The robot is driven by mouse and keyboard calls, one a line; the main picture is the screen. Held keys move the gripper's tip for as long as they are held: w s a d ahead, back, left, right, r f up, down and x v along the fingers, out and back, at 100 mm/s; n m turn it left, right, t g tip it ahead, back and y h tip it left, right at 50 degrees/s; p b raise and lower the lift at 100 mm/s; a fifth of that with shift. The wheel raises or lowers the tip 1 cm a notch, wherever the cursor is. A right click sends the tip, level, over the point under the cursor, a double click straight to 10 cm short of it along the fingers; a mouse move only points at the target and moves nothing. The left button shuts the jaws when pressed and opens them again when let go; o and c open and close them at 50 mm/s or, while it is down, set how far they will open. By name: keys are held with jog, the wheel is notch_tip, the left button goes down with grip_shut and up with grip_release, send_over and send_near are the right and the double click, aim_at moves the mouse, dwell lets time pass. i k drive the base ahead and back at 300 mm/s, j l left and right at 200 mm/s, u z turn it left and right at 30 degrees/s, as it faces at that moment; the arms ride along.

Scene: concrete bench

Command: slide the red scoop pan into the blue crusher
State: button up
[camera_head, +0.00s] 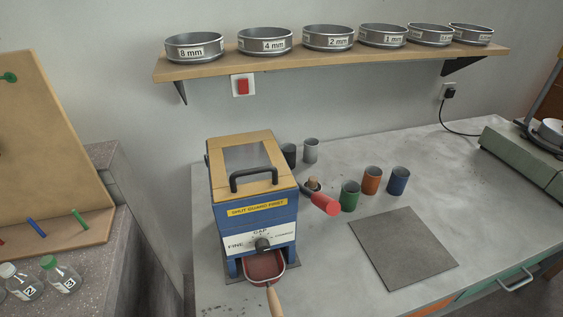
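The blue crusher (256,222) stands on the concrete bench at the left, with a wooden lid, a black handle on top and a dial on its front. The red scoop pan (264,267) is at the opening low in the crusher's front, between its legs. The pan's rear part is hidden under the crusher, and its front part sticks out. Its wooden handle (275,302) points toward me and runs to the bottom edge of the view. I cannot tell how deep the pan sits. My gripper is not in view.
A red-headed mallet (325,204) lies right of the crusher. Green (350,196), orange (371,180) and blue (398,181) cups stand beyond it. A grey mat (403,247) lies on the clear bench at right. A shelf (340,60) holds several sieves above.

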aim_at(262, 270)
jog(key=u, duration=0.9)
jog(key=l+u, duration=0.25)
jog(key=u, duration=0.15)
jog(key=k+l+u, duration=0.1)
jog(key=l+u, duration=0.15)
jog(key=u, duration=0.15)
jog(key=k+l+u, duration=0.15)
jog(key=u, duration=0.25)
jog(key=k+l+u, duration=0.15)
jog(key=l+u, duration=0.25)
jog(key=k+l+u, duration=0.15)
jog(key=k+l, duration=0.2)
jog(key=k+l+u, duration=0.15)
jog(key=k+l, duration=0.15)
jog(key=k, duration=0.2)
